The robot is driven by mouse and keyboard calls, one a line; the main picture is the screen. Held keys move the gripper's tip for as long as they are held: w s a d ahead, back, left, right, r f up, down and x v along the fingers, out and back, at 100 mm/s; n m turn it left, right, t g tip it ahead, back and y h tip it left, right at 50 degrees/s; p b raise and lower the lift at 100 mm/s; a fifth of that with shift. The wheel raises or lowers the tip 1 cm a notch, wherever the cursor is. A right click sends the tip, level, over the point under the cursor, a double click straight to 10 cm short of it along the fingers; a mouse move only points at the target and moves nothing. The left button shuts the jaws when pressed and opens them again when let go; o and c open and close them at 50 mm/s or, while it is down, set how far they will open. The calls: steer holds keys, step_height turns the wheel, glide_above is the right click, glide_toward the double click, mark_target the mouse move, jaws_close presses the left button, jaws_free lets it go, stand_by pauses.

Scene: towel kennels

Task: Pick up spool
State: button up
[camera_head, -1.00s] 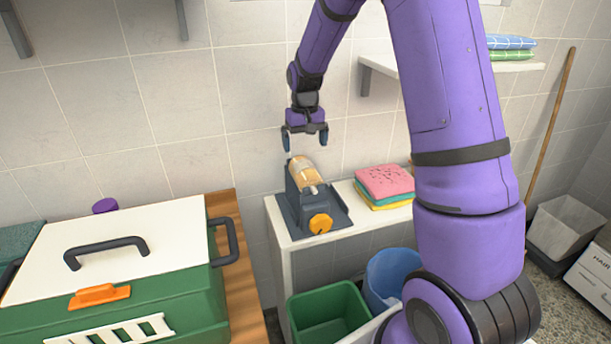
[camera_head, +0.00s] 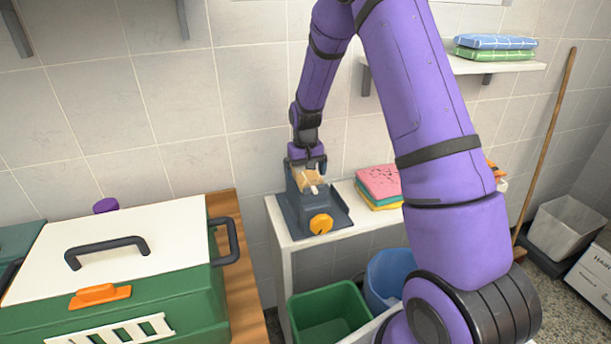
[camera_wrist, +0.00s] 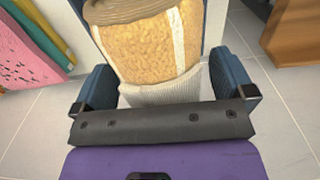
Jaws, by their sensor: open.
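The spool (camera_head: 307,181) is a tan, cork-like roll with pale bands, seated in a dark grey holder (camera_head: 300,212) with an orange knob. The holder stands on a narrow white shelf unit. My gripper (camera_head: 306,165) is open, right over the spool and pointing down, and hides its upper part. In the wrist view the spool (camera_wrist: 150,45) lies ahead of and between the two dark blue fingers (camera_wrist: 165,85). Gaps show on both sides, so the fingers do not appear closed on it.
Folded pink, yellow and green cloths (camera_head: 379,184) lie right of the holder. A green bin (camera_head: 330,312) and a blue bucket (camera_head: 388,275) are below. A green and white carrier (camera_head: 120,250) stands at the left. A tiled wall (camera_head: 160,100) is close behind.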

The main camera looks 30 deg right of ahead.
steer(key=c, duration=1)
